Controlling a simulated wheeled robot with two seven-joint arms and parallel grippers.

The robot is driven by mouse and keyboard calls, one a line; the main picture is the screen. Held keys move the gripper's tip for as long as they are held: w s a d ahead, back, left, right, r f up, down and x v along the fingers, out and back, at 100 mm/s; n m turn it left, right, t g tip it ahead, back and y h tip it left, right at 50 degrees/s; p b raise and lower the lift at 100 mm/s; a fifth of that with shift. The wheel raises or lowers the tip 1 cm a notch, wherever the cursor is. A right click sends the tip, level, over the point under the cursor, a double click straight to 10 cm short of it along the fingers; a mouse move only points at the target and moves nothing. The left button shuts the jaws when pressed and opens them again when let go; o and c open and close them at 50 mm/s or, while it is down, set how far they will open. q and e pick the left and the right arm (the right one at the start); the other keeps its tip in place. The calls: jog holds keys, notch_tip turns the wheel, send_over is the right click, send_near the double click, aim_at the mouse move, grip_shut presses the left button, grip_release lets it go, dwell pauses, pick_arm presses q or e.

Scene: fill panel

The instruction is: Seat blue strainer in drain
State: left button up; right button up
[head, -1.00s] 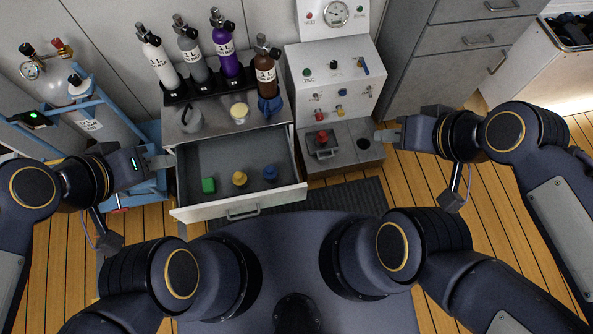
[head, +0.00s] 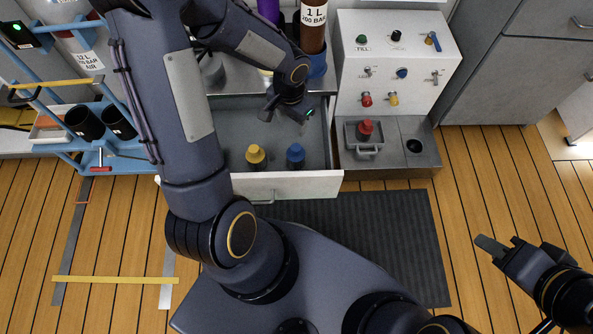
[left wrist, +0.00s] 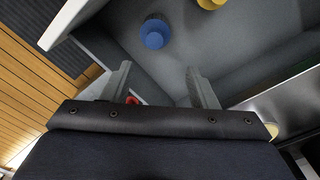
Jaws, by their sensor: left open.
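The blue strainer (head: 295,154) stands in the open drawer, right of a yellow strainer-like piece (head: 256,155). The blue strainer also shows in the left wrist view (left wrist: 154,34), beyond my fingertips. My left gripper (head: 287,114) is open and empty over the right part of the drawer, behind the blue strainer and apart from it. Its two fingers show in the left wrist view (left wrist: 158,70). The drain seems to be the dark round hole (head: 413,146) in the grey counter right of the drawer. My right gripper (head: 482,243) is over the floor at the right; its jaw gap is unclear.
A small tray (head: 367,149) with a red-topped piece (head: 365,128) sits left of the hole. A white control panel (head: 392,70) with knobs rises behind. The drawer's front wall (head: 290,185) is raised. My left arm hides the drawer's left part.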

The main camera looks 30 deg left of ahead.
pick_arm(q)
jog(key=b, duration=0.2)
send_over(296, 147)
jog(key=f, duration=0.8)
jog(key=shift+a, duration=0.25)
jog(key=f+b, duration=0.2)
jog(key=f, duration=0.1)
jog(key=f+b, duration=0.1)
jog(key=f, duration=0.1)
jog(key=shift+d, duration=0.25)
jog(key=shift+f+b, duration=0.4)
pick_arm(e)
notch_tip(296, 147, down, 7)
jog(key=shift+f, duration=0.1)
pick_arm(q)
jog(key=shift+r, duration=0.1)
grip_shut()
